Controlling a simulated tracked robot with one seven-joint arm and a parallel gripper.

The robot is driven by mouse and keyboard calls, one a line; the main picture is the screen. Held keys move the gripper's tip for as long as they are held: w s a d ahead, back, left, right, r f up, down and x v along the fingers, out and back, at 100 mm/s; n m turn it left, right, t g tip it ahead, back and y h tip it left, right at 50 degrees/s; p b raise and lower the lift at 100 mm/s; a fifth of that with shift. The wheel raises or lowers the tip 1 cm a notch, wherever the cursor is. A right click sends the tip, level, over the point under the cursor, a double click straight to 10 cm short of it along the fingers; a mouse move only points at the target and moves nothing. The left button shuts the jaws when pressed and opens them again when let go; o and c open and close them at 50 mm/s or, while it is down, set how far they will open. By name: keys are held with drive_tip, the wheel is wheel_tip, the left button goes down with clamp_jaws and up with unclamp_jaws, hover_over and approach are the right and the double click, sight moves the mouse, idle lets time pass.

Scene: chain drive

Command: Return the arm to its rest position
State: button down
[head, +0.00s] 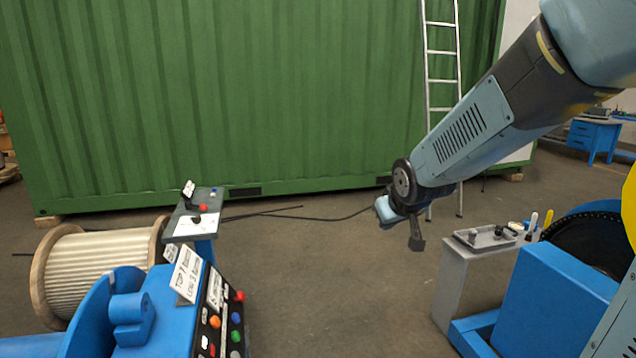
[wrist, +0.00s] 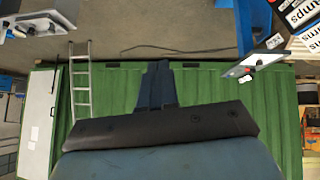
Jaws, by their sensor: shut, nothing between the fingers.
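My arm reaches in from the upper right of the head view, angled down to the left. My gripper (head: 417,243) hangs at its end, pointing down, above open floor between the blue control console and the grey stand. It is shut and empty. In the wrist view my gripper (wrist: 157,68) shows as dark closed fingers in the middle, touching nothing.
A blue console (head: 150,320) with coloured buttons and a small control post (head: 197,212) stand left, by a cable drum (head: 95,265). A grey stand (head: 455,280) with a tray and blue machinery (head: 545,300) stand right. Behind are a green container (head: 200,100) and a ladder (head: 441,60).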

drive_tip(key=s+d+r+m+g, duration=0.1)
drive_tip(key=s+d+r, duration=0.1)
drive_tip(key=s, duration=0.5)
drive_tip(key=s+d+r+m+g, duration=0.1)
drive_tip(key=s+d+r, duration=0.2)
drive_tip(key=s, duration=0.5)
drive_tip(key=s+d+r+m, duration=0.1)
drive_tip(key=s+d+r, duration=0.1)
drive_tip(key=s, duration=0.5)
drive_tip(key=shift+s+d+r+m+g+h, duration=0.25)
drive_tip(key=shift+s+r+m+g+h, duration=0.05)
drive_tip(key=shift+r+m+g+h, duration=0.1)
